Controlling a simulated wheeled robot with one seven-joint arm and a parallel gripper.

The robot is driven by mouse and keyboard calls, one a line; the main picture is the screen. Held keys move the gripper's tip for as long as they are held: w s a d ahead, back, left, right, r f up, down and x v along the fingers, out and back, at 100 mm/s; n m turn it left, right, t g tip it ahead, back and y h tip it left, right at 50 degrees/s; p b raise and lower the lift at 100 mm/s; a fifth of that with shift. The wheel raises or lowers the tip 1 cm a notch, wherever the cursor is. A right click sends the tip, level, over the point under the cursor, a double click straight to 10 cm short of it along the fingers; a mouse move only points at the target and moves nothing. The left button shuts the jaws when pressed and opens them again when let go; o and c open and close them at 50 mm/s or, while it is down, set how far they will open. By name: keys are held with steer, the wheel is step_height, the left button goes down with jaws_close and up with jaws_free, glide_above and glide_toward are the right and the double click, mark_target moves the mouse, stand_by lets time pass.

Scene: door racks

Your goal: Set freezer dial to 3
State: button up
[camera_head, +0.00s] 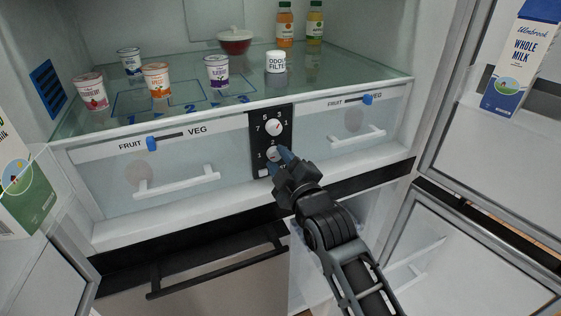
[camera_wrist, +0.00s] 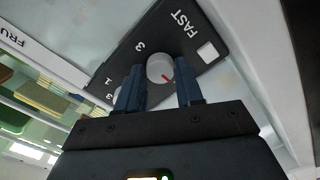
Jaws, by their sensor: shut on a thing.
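A black control panel (camera_head: 256,140) with two round white dials stands between two clear drawers inside the fridge. My gripper (camera_head: 278,160) is at the lower dial (camera_head: 273,153), its blue fingers on either side of it. In the wrist view my gripper (camera_wrist: 160,85) is shut on this dial (camera_wrist: 160,66). The dial's red mark points to the lower right of the wrist picture; a printed 3 (camera_wrist: 138,47) is at the dial's upper left and FAST (camera_wrist: 185,23) at its upper right. The upper dial (camera_head: 274,128) is clear of the fingers.
A white square button (camera_wrist: 207,51) sits near FAST. The left drawer (camera_head: 150,172) and right drawer (camera_head: 350,125) flank the panel. Cups, jars and bottles stand on the glass shelf (camera_head: 340,85) above. An open door (camera_head: 500,140) with a milk carton (camera_head: 522,60) is at right.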

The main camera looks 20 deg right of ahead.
steer(key=shift+c, duration=1.2)
